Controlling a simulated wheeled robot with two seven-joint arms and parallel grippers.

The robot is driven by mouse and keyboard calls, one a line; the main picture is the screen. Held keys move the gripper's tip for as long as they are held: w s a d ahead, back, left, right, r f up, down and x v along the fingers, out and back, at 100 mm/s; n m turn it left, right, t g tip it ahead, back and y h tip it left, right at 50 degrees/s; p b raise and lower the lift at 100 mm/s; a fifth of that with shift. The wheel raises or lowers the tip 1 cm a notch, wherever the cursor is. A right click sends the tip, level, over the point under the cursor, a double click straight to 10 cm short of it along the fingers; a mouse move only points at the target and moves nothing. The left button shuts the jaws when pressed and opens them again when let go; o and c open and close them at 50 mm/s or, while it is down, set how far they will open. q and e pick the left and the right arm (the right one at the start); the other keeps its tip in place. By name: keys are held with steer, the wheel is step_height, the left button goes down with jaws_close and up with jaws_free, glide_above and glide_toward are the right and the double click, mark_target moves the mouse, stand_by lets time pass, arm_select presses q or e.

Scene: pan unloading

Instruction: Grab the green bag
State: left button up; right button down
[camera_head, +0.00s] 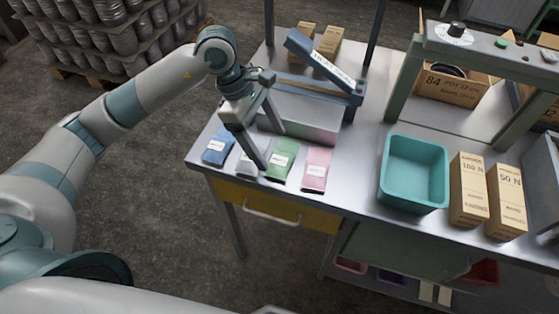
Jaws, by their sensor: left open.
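The green bag (282,161) lies flat on the grey workbench near its front edge, with a white label on it. A blue bag (219,147) lies farther left. My left gripper (270,150) is open and empty, pointing down over the white and green bags. One finger partly covers the white bag and reaches the green bag's left side. I cannot tell whether it touches either bag. My right gripper is not in view.
A metal box (312,119) stands just behind the bags. A teal bin (414,172) and two tall cartons (468,190) stand to the right. The bench (352,185) is clear between the pink bag and the bin.

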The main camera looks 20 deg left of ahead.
mark_target(279, 160)
arm_select(q)
steer(key=shift+s+d+f+p, duration=0.2)
steer(key=shift+d+f+p, duration=0.2)
steer(key=shift+f+p, duration=0.2)
steer(key=shift+p+x, duration=0.55)
steer(key=shift+x, duration=0.5)
steer(key=shift+d+f, duration=0.25)
steer(key=shift+f, duration=0.35)
steer(key=c, duration=1.2)
